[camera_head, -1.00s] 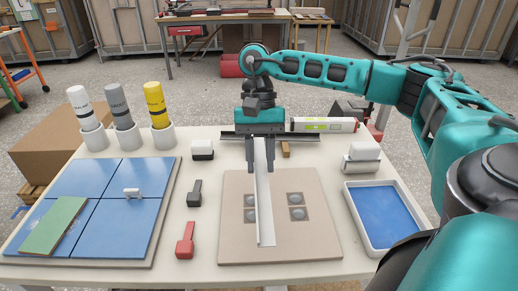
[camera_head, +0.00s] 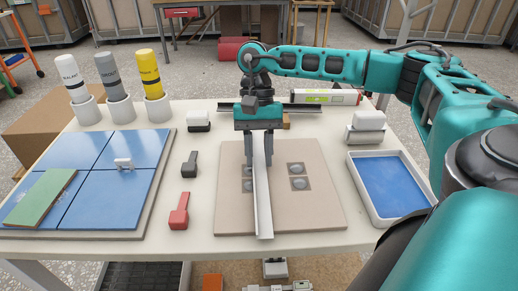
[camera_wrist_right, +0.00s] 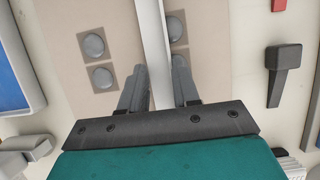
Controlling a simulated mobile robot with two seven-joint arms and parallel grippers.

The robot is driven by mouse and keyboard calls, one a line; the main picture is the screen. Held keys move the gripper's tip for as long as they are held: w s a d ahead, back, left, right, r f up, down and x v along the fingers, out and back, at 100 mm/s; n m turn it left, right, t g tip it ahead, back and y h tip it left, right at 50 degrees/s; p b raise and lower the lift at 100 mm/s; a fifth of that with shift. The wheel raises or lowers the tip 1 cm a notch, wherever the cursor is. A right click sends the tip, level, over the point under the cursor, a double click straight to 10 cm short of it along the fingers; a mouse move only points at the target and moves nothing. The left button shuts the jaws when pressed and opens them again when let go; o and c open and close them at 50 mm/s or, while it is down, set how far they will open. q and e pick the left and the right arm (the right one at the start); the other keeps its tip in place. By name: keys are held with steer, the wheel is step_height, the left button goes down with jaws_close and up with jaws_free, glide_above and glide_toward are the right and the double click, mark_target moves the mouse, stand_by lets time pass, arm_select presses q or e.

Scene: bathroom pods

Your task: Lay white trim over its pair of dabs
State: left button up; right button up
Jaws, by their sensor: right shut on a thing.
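My right gripper (camera_head: 266,160) is shut on the long white trim (camera_head: 263,205), which points toward the front of the table. The trim (camera_wrist_right: 155,45) also shows between the fingers in the wrist view. It passes over a beige board (camera_head: 325,212). One pair of round grey dabs (camera_head: 299,184) lies right of the trim, fully visible and clear of it. The other pair (camera_head: 247,185) is at the trim's left edge, partly hidden by the trim and a finger. The trim's near end overlaps the board's front edge in the picture. Whether it touches the board I cannot tell.
Blue tiles (camera_head: 122,200) with a green strip (camera_head: 40,199) fill the left side. A blue-floored tray (camera_head: 352,190) stands right. Several capped tubes (camera_head: 109,70) stand at the back left.

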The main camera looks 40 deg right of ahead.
mark_target(259, 165)
steer(key=shift+f+b, duration=0.35)
steer(key=shift+f, duration=0.05)
stand_by(0.8)
steer(key=o, duration=1.4)
steer(key=shift+o, duration=0.2)
steer(key=shift+r, duration=0.1)
steer(key=shift+r+p, duration=1.9)
steer(key=shift+r, duration=1.05)
